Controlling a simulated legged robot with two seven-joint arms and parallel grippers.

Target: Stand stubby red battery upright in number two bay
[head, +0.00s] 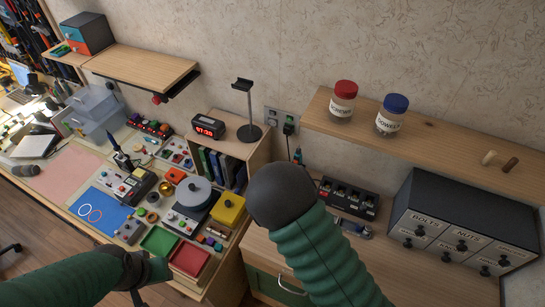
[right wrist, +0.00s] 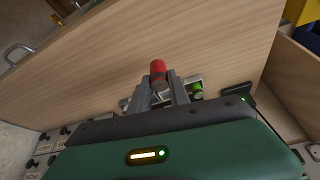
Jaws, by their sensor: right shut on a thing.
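The stubby red battery (right wrist: 158,68), a short red cylinder with a dark band at its lower end, is between the fingers of my right gripper (right wrist: 160,88) in the right wrist view. The gripper is shut on it, and its red end sticks out past the fingertips. In the head view my right arm hides that gripper and the battery. A black unit with a row of bays (head: 348,197) stands on the right-hand bench; its bay numbers are too small to read. My left gripper (head: 138,284) is low at the left, its fingers unclear.
A small grey holder (head: 355,229) lies in front of the black unit; a green battery (right wrist: 198,90) shows beside my right fingers. A drawer cabinet (head: 462,225) stands right of the unit. A shelf with jars (head: 430,130) overhangs behind. The bench front is clear.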

